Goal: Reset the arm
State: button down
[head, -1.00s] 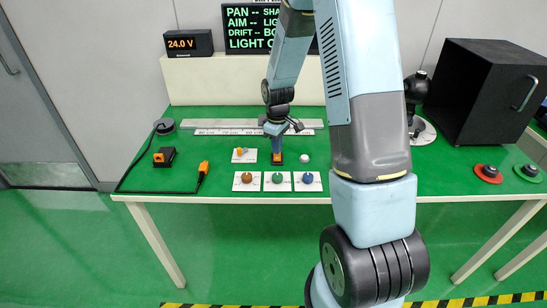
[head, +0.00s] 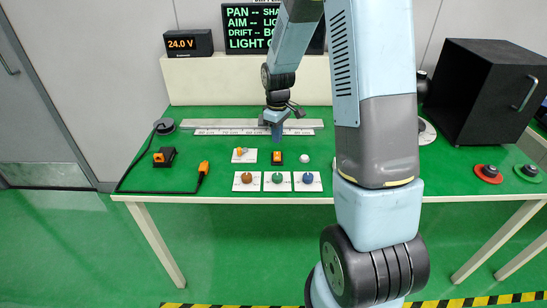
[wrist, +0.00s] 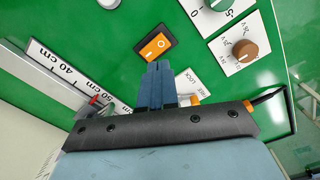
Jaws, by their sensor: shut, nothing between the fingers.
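My gripper (head: 277,136) is above the green table (head: 225,130), pointing down and just behind the orange rocker switch (head: 277,158). In the wrist view, the blue fingers of my gripper (wrist: 159,72) are together with nothing between them. The orange switch in its black frame (wrist: 155,44) lies just beyond the fingertips. The fingers look clear of it.
Brown (head: 247,178), green (head: 278,178) and blue (head: 308,178) knobs line the front edge.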

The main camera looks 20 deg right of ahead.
jog(key=shift+r, duration=0.1)
jog(key=s+r+m+t, duration=0.1)
jog(key=s+r+m, duration=0.1)
jog(key=s+r, duration=0.55)
jog(key=s+r+m+t, duration=0.2)
jog(key=s+r, duration=0.2)
jog(key=r, duration=0.7)
jog(key=s+r+m+t, duration=0.1)
jog(key=s+r, duration=0.3)
jog(key=s, duration=0.4)
jog(key=s+a+r+m+t, duration=0.1)
jog(key=s+r+m, duration=0.2)
jog(key=s, duration=0.6)
notch_tip(320, 180, up, 2)
jog(key=shift+t, duration=0.3)
jog(key=shift+a, duration=0.1)
